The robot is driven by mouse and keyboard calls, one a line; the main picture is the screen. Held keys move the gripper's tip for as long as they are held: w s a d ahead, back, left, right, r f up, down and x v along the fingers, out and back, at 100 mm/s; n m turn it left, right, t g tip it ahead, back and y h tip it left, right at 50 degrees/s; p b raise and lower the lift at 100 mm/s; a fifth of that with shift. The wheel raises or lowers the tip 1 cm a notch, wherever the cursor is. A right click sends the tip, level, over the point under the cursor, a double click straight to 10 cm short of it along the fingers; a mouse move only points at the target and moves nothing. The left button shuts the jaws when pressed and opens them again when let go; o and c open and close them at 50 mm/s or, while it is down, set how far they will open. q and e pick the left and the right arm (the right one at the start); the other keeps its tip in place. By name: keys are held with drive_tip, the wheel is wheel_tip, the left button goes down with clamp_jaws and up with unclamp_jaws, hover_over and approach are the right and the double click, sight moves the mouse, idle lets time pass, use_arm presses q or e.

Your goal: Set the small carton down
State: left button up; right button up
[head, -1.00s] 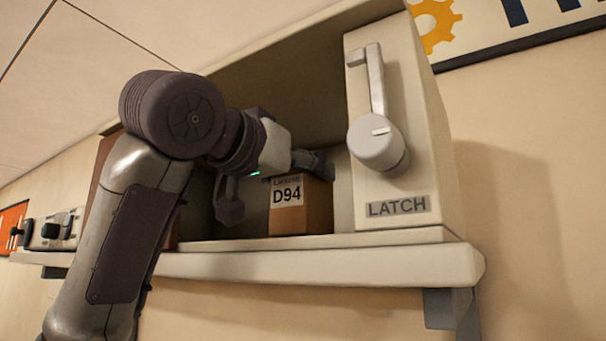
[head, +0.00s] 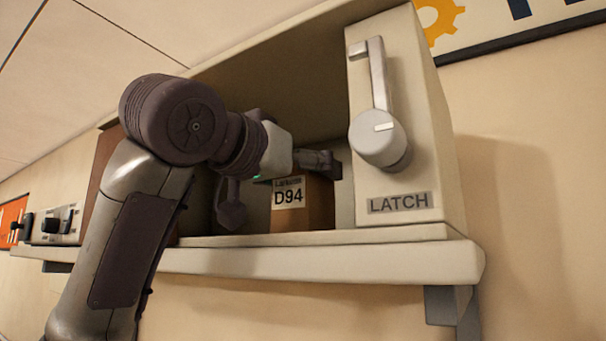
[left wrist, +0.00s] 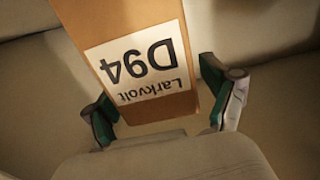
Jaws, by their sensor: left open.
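The small carton (head: 317,207) is brown with a white label reading D94. It stands upright on the floor of the open cabinet (head: 260,241), to the left of the latch panel. My left gripper (head: 277,186) reaches into the cabinet, with one finger to the left of the carton and one over its upper right part. In the left wrist view the carton (left wrist: 172,113) lies between the two green-padded fingers of the open left gripper (left wrist: 166,114), with a narrow gap at the right finger. The carton's back is hidden. My right gripper is not in view.
The latch panel (head: 428,160) with its lever and round knob (head: 378,138) bounds the cabinet opening on the right. The shelf (head: 330,262) runs below. A small knobbed panel (head: 57,225) is at the far left.

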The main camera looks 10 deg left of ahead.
use_arm(q)
drive_tip(key=shift+s+a, duration=0.1)
drive_tip(key=shift+s, duration=0.15)
drive_tip(key=b+v, duration=0.5)
drive_tip(key=v, duration=0.6)
drive_tip(key=shift+s, duration=0.25)
drive_tip(key=shift+a, duration=0.1)
